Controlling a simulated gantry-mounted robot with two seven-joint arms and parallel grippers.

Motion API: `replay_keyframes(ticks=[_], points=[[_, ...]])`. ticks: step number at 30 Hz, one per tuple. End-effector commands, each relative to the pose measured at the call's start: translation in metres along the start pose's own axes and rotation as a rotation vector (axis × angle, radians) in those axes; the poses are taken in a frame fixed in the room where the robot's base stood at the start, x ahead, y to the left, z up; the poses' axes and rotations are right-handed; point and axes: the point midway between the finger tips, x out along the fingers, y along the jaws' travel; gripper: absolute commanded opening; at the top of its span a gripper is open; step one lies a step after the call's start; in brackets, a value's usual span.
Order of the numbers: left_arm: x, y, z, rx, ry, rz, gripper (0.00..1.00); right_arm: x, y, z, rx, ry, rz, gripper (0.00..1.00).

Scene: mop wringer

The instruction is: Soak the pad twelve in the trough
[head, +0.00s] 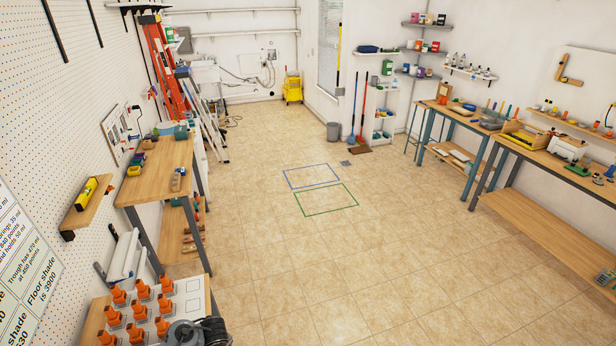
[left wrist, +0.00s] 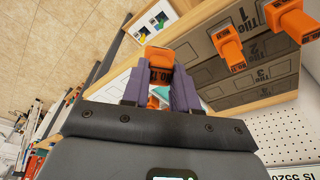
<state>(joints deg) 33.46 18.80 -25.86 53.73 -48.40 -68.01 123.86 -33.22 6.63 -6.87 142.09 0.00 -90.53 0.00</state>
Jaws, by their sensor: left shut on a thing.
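My left gripper (left wrist: 160,78) shows in the left wrist view, its purple fingers shut on an orange block-like handle (left wrist: 158,58). The small print on that handle is too blurred to read surely as twelve. In the head view several orange-handled pads (head: 141,313) stand in rows on a wooden surface at the bottom left. I cannot make out the trough for sure in either view. My right gripper is in neither view.
A wooden bench (head: 160,170) stands along the left wall, and more benches (head: 545,155) stand at the right. A yellow mop bucket (head: 293,88) is at the back. The tiled floor in the middle is clear, with a blue outline (head: 312,176) and a green outline (head: 326,200).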

Motion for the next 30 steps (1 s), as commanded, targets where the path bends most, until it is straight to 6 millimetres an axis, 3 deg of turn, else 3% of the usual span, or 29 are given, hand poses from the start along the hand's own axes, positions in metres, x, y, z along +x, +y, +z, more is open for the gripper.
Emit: replay_keyframes(ticks=[6, 18, 21, 30], points=[[-0.027, -0.001, 0.045, -0.103, 0.003, -0.022, 0.00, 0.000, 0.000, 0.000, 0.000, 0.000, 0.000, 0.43], [-0.055, -0.012, 0.081, -0.221, 0.002, -0.047, 0.00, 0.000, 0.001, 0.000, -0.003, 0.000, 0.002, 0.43], [-0.065, -0.003, 0.068, -0.167, 0.010, -0.034, 0.00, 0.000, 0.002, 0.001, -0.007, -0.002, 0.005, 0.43], [-0.083, 0.014, 0.051, -0.039, 0.008, 0.003, 0.00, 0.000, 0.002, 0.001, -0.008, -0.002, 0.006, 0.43]])
